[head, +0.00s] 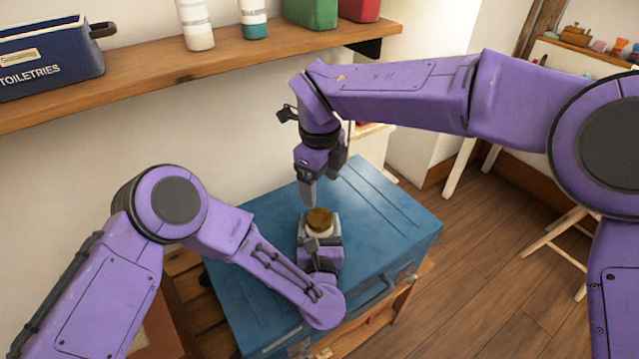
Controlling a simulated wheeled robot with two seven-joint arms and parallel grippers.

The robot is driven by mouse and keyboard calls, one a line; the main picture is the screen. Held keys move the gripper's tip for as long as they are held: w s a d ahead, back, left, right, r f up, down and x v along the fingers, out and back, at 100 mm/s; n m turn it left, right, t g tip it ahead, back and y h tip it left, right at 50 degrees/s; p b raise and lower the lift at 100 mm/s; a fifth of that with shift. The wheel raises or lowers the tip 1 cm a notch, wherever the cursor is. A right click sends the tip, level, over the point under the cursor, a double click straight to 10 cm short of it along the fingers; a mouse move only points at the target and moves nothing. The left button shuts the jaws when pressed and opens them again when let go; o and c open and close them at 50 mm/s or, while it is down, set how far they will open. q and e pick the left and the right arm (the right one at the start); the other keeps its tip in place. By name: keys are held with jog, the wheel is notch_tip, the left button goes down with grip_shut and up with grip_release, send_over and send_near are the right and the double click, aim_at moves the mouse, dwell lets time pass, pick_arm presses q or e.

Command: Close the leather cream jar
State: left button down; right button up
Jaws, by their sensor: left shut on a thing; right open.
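The leather cream jar (319,228) is a small pale jar with a round brown-gold top, standing upright on the blue chest (260,309). I cannot tell whether the top is a seated lid, a loose lid or the contents. My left gripper (320,236) is low over the chest and shut on the jar from its near side, hiding its lower part. My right gripper (311,203) points down just above and slightly left of the jar's top. It is open and seems to hold nothing. The gap between its fingers is hard to see from here.
A wooden shelf (150,85) runs along the wall behind, with a blue toiletries box (45,55), white bottles (197,30), a green container (312,12) and a red one (360,9). The chest's right side is clear. Wooden floor (480,270) lies beyond it.

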aim_at(319, 217)
jog(key=shift+s+a+g, duration=0.15)
jog(key=shift+s+g, duration=0.25)
jog(key=shift+s, duration=0.2)
notch_tip(319, 217, down, 8)
dwell(0.4)
